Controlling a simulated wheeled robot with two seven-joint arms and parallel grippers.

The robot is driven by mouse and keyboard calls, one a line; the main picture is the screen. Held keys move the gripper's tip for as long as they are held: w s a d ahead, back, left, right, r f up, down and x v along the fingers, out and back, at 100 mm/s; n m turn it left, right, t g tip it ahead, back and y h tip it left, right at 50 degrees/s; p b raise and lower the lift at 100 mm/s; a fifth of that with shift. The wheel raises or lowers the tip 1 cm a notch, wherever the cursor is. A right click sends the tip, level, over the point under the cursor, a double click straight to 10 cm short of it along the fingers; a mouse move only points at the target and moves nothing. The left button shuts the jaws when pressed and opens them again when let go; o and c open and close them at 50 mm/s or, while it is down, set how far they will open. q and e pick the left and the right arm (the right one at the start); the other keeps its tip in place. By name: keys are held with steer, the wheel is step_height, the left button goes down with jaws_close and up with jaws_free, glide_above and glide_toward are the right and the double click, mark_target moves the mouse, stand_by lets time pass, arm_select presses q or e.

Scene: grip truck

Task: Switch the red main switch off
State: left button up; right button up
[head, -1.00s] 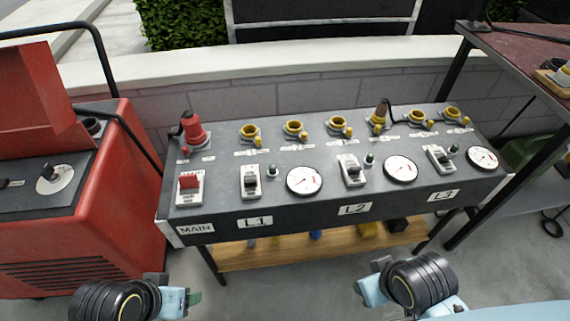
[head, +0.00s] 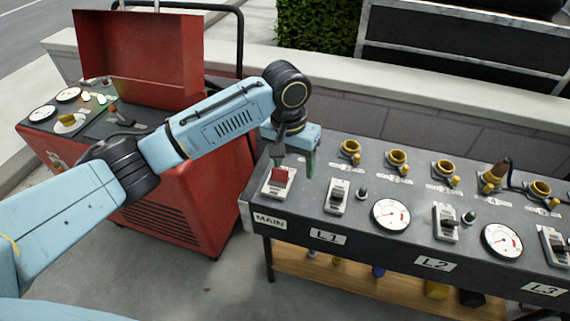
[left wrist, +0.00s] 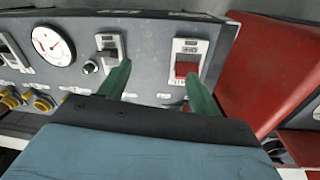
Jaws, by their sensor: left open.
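The red main switch (head: 280,175) sits in a white plate at the left end of the sloped grey panel (head: 365,180), above the "MAIN" label. It also shows in the left wrist view (left wrist: 187,66), right of centre. Whether it is on or off I cannot tell for sure. My left gripper (head: 295,162) hangs over the panel just behind the switch, open, with green fingers apart and nothing between them. In the left wrist view (left wrist: 157,72) one fingertip lies just below the red switch, the other near the L1 switch. Contact cannot be told. My right gripper is out of view.
The L1 switch (head: 338,196), a dial (head: 391,214) and several yellow sockets (head: 397,158) lie to the right on the panel. A red generator box (head: 190,190) with a raised lid (head: 140,58) stands left. A low wall (head: 400,90) runs behind.

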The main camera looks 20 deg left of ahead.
arm_select(q)
step_height(320, 180, up, 6)
steer(key=n+y, duration=0.1)
steer(key=n, duration=0.1)
glide_above(280, 169)
step_height(280, 169, down, 12)
steer(key=b, duration=0.4)
steer(key=shift+r+b, duration=0.2)
steer(key=shift+b, duration=0.1)
steer(key=shift+f+b, duration=0.3)
steer(key=shift+f, duration=0.4)
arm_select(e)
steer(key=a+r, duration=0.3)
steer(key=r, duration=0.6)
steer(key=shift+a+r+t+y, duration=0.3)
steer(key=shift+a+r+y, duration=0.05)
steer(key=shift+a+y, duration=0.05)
arm_select(q)
steer(key=shift+c, duration=0.2)
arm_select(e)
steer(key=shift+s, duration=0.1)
arm_select(q)
steer(key=c, duration=0.9)
